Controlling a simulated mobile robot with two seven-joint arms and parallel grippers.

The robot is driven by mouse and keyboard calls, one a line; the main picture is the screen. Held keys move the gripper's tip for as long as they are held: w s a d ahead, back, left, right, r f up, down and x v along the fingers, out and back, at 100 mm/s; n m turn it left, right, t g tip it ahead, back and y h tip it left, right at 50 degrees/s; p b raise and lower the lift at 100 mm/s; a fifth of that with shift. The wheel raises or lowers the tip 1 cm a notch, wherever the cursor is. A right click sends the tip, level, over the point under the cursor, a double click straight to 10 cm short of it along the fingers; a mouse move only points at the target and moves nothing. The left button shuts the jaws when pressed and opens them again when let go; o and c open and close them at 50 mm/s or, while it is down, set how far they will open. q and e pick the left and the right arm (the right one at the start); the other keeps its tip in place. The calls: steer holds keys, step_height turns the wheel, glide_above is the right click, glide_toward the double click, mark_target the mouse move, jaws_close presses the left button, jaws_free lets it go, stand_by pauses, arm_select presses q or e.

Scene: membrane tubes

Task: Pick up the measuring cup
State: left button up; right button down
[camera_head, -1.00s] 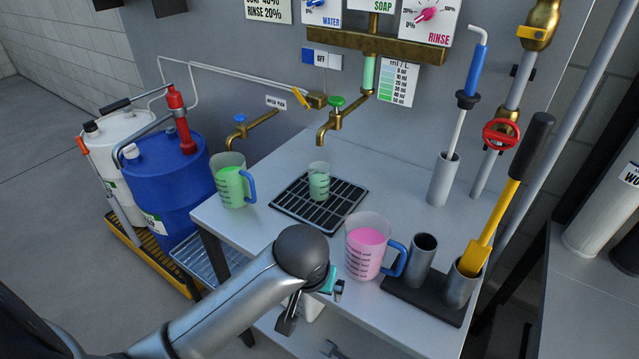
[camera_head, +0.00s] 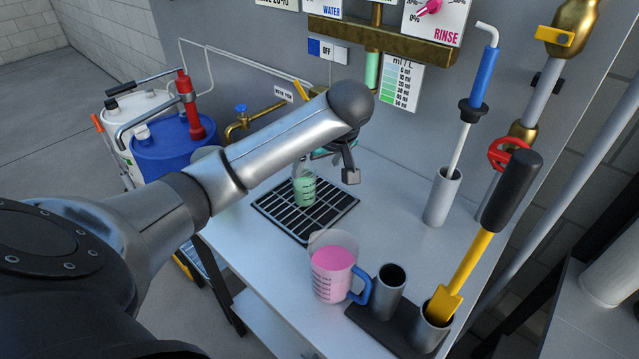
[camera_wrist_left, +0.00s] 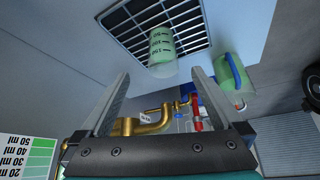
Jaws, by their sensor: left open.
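A small clear measuring cup (camera_head: 304,190) with green liquid and dark markings stands upright on the black drain grate. It also shows in the left wrist view (camera_wrist_left: 161,46), just beyond my fingertips. My left gripper (camera_head: 329,166) is open and empty, close above and beside this cup; part of it is hidden behind my forearm. In the left wrist view its two fingers (camera_wrist_left: 158,74) are spread wide, with the cup outside the gap. A larger jug of pink liquid (camera_head: 331,268) with a blue handle stands nearer on the table. My right gripper is not in view.
The drain grate (camera_head: 268,212) lies on the grey table. A green jug with a blue handle (camera_wrist_left: 232,74) stands beside it, mostly hidden by my arm in the head view. Brass taps (camera_head: 240,122) stick out from the wall. A holder with a yellow-bladed tool (camera_head: 460,260) stands front right.

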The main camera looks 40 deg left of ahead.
mark_target(308, 180)
arm_select(q)
steer(key=x, duration=0.2)
steer(key=s+x, duration=0.1)
steer(key=shift+w+a+f+b, duration=0.2)
steer(key=shift+a+f+b, duration=0.05)
steer(key=shift+f+b, duration=0.15)
steer(key=b+x, duration=0.1)
steer(key=x, duration=0.3)
steer(key=shift+w+a+f, duration=0.15)
steer(key=shift+f, duration=0.1)
steer(key=shift+x, duration=0.75)
steer(key=b+x, duration=0.1)
steer(key=x, duration=0.3)
steer(key=shift+f+b, duration=0.35)
steer(key=shift+b, duration=0.05)
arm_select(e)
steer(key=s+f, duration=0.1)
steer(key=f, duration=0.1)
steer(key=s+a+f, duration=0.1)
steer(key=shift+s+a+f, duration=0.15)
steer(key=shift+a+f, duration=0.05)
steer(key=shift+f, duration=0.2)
arm_select(q)
steer(key=shift+c, duration=0.4)
jaws_close()
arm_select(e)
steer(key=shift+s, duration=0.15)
arm_select(q)
steer(key=shift+w+r, duration=0.1)
steer(key=shift+r, duration=0.15)
